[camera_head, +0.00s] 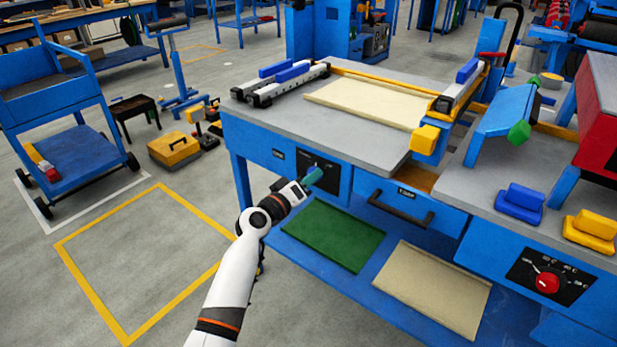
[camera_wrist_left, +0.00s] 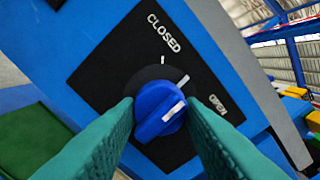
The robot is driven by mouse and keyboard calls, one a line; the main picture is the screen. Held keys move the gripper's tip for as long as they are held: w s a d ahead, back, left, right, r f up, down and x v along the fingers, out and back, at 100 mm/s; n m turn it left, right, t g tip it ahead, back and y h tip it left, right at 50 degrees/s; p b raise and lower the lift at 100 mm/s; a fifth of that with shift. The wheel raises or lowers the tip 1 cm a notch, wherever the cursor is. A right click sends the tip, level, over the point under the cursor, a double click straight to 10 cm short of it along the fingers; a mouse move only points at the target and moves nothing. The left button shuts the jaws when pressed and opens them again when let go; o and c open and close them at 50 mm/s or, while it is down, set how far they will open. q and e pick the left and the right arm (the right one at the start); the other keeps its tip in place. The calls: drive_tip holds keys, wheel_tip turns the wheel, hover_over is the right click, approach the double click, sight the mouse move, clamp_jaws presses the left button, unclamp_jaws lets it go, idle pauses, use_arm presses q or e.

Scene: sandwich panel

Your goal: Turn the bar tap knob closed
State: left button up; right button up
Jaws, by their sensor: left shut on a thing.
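The bar tap knob (camera_wrist_left: 160,112) is a blue round knob with a raised grip and a white pointer line, on a black panel (camera_wrist_left: 117,72) marked CLOSED and OPEN. In the left wrist view its pointer line slants to the right, toward the OPEN side. My left gripper (camera_wrist_left: 160,118) has its green fingers on both sides of the knob and is shut on it. In the head view the gripper (camera_head: 311,177) reaches the black panel (camera_head: 325,162) on the bench front and hides the knob. My right gripper is not in view.
A drawer with a dark handle (camera_head: 400,207) is right of the panel. A red knob (camera_head: 547,283) sits on another panel at the far right. A green sheet (camera_head: 333,235) and a beige sheet (camera_head: 432,288) lie on the lower shelf.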

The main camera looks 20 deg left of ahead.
use_arm(q)
drive_tip(key=shift+n+p, duration=1.35)
drive_tip(key=shift+n, duration=2.95)
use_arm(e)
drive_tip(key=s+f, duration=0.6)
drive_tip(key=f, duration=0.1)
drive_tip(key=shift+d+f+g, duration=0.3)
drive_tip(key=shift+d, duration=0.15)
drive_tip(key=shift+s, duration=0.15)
use_arm(q)
drive_tip(key=o, duration=1)
drive_tip(key=shift+r, duration=0.1)
drive_tip(key=shift+s, duration=0.1)
drive_tip(key=v, duration=1.1)
drive_tip(key=shift+s+a, duration=0.15)
drive_tip(key=shift+s, duration=0.25)
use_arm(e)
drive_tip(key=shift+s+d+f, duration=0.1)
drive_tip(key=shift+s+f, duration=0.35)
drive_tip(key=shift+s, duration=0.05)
